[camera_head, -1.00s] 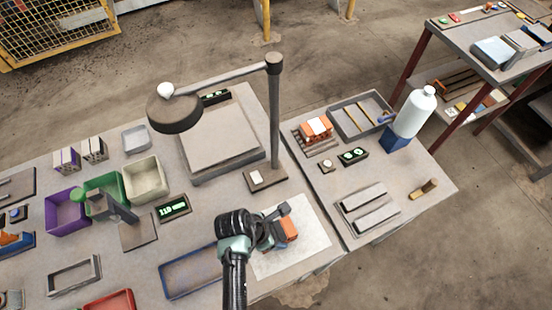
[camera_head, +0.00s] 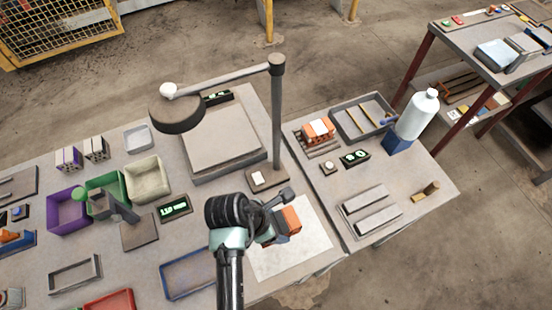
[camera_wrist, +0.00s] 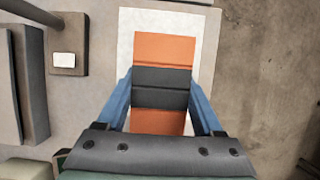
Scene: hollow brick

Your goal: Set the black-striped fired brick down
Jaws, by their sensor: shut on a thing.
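The black-striped fired brick (camera_wrist: 163,50) is orange with a dark band across its middle. My gripper (camera_wrist: 162,88) is shut on it, with a blue finger on each long side. In the head view the brick (camera_head: 290,220) shows partly behind my gripper (camera_head: 277,222). It is over the pale sheet (camera_head: 312,252) at the right end of the main table. I cannot tell whether the brick's underside touches the sheet. In the wrist view the sheet (camera_wrist: 207,45) shows around the brick's far end and sides.
A lamp post on a base (camera_head: 267,180) stands just behind the sheet. A blue tray (camera_head: 188,275) lies to the left. On the side table at right are two grey bars (camera_head: 370,209), a white bottle (camera_head: 416,112) and orange bricks on a small pallet (camera_head: 318,130).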

